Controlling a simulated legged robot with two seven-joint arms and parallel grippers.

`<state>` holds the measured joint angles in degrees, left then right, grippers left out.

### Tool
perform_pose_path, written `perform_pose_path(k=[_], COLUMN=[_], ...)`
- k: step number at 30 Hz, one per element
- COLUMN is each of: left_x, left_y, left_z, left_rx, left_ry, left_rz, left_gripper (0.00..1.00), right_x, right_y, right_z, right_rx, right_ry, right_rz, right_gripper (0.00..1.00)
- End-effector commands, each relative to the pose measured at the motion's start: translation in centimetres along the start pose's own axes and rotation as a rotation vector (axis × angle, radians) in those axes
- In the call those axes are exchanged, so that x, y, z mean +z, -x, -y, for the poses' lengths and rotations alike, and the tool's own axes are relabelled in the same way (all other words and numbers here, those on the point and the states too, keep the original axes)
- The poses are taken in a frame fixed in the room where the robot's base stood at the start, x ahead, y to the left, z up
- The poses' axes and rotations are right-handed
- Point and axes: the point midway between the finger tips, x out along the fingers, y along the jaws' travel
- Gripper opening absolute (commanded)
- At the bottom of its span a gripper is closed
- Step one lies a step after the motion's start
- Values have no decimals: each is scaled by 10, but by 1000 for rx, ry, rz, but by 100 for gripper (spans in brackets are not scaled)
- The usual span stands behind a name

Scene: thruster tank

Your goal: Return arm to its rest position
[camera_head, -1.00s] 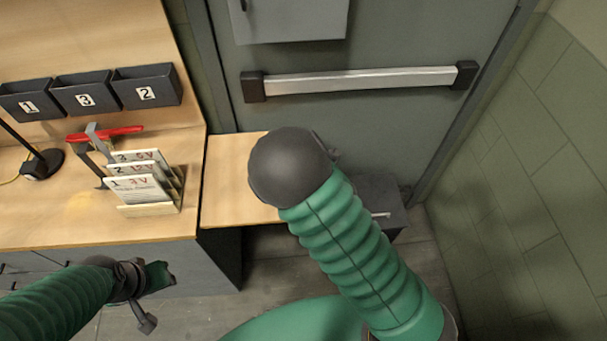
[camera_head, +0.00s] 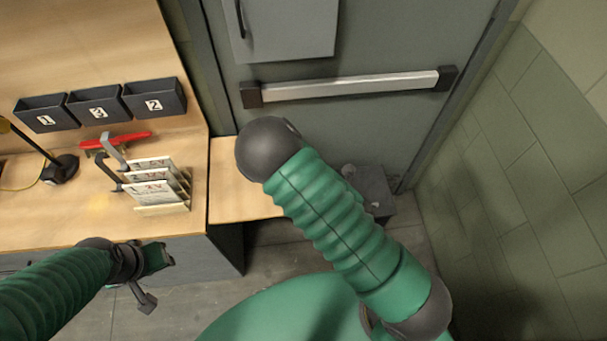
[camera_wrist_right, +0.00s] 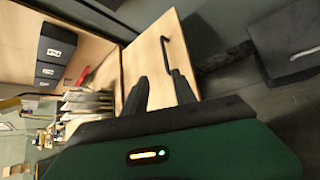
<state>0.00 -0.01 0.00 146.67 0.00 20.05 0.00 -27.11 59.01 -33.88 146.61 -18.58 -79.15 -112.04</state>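My right arm (camera_head: 340,220), green and ribbed with a dark rounded joint (camera_head: 268,150), reaches up over the floor in the head view, in front of the low wooden surface. Its gripper cannot be made out there. My left arm (camera_head: 50,290) comes in from the left. Its dark gripper (camera_head: 150,275) is in front of the desk's edge, apart from the items on top; its finger opening is unclear.
The desk (camera_head: 60,215) holds a card rack (camera_head: 158,185), a red-handled tool (camera_head: 118,140) and a lamp (camera_head: 60,168). Numbered bins (camera_head: 98,105) hang above. A grey door (camera_head: 395,130) with a push bar (camera_head: 350,86) stands behind; a tiled wall (camera_head: 530,190) is at right.

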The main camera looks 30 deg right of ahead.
Motion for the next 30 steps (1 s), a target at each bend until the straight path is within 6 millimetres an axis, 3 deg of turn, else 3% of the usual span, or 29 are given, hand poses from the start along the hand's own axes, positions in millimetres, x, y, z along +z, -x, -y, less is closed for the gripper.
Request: perform_pose_path(k=[11,14,17,23,30], left_x=[0,1,2,6,10], left_y=[-1,-4,-10,-26,-44], left_z=[0,0,0,0,0], left_rx=[0,0,0,0,0], left_ry=[0,0,0,0,0], left_rz=[0,0,0,0,0], left_gripper=[36,36,36,36,36], right_x=[-1,1,3,3,-10], right_y=[-1,-2,-6,3,50], right_z=[0,3,10,20,9], right_rx=[0,-21,-90,-299,-563], right_ry=[-2,-74,-305,-1042,-1871], right_rz=[0,4,15,71,210], right_gripper=[33,33,33,33,33])
